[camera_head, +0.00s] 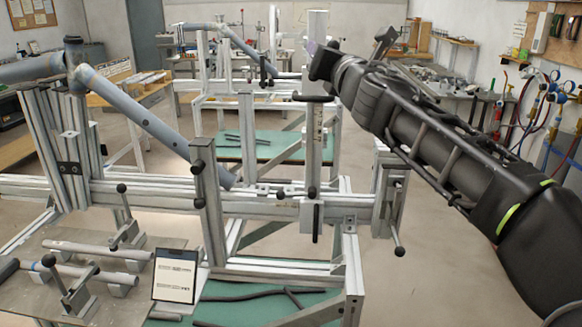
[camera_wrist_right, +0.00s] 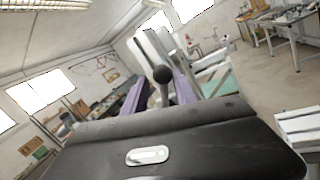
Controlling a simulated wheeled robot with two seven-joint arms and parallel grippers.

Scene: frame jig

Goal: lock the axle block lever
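My right gripper (camera_head: 313,48) is at the top centre of the head view, by the top of an upright post (camera_head: 317,24). In the right wrist view its two purple fingers (camera_wrist_right: 160,94) stand apart. A black ball knob (camera_wrist_right: 162,74) on a short rod shows between them, with no clear contact. In the head view a metal block (camera_head: 312,216) sits on the frame's long rail, with a black knob (camera_head: 312,192) above it. Another black-knobbed lever (camera_head: 398,250) hangs at the rail's right end. I cannot tell which is the axle block lever. My left gripper is out of view.
The aluminium frame (camera_head: 260,207) fills the centre, with a grey-blue tube (camera_head: 140,118) sloping across its left side. A plate (camera_head: 30,290) at lower left carries clamps, and a small sign (camera_head: 175,276) stands by it. The floor (camera_head: 440,270) at right is clear.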

